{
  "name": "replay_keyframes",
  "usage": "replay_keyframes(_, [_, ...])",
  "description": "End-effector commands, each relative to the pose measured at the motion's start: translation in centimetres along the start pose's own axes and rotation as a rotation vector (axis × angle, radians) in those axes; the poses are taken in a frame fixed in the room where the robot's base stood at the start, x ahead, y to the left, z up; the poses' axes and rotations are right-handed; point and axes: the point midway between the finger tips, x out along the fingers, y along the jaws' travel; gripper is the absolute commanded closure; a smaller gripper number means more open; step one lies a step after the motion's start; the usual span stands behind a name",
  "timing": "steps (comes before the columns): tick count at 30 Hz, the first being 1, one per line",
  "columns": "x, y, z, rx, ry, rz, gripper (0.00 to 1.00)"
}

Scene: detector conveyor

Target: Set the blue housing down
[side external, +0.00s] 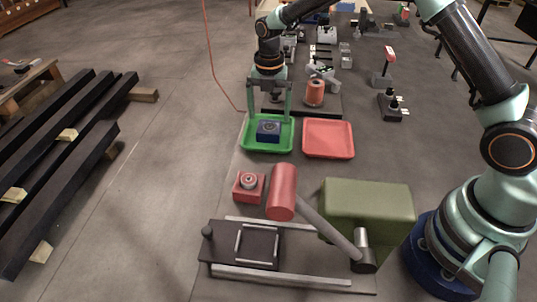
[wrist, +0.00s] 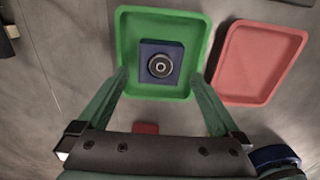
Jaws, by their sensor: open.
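The blue housing (side external: 268,131) is a dark blue block with a round grey fitting on top. It sits upright inside the green tray (side external: 246,143), and the wrist view shows the housing (wrist: 162,63) near the middle of the green tray (wrist: 127,48). My gripper (side external: 269,117) is above the tray with its fingers pointing down, one on each side of the housing. In the wrist view my gripper (wrist: 161,82) is spread wide, with visible gaps between both fingers and the housing. It holds nothing.
A red tray (side external: 328,139) stands right beside the green tray. A red housing (side external: 249,186) sits nearer the camera. A red-headed device (side external: 283,192), an olive box (side external: 367,208) and a dark sliding plate (side external: 225,243) fill the front. An orange cylinder (side external: 315,93) stands behind.

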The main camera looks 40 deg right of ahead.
Motion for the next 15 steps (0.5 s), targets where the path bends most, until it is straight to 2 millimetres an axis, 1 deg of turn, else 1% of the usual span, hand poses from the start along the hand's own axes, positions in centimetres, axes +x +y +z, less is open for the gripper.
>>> replay_keyframes(1, [-1.3, 0.1, 0.1, 0.0, -0.004, 0.004, 0.0])
replay_keyframes(6, [-4.7, 0.1, 0.1, 0.0, -0.003, 0.004, 0.0])
replay_keyframes(9, [-6.2, 0.1, 0.1, 0.0, -0.002, 0.003, 0.0])
replay_keyframes(12, [-7.4, 0.1, 0.1, 0.0, -0.002, 0.002, 0.0])
replay_keyframes(15, [-8.0, 0.0, 0.0, 0.003, -0.002, 0.002, 0.0])
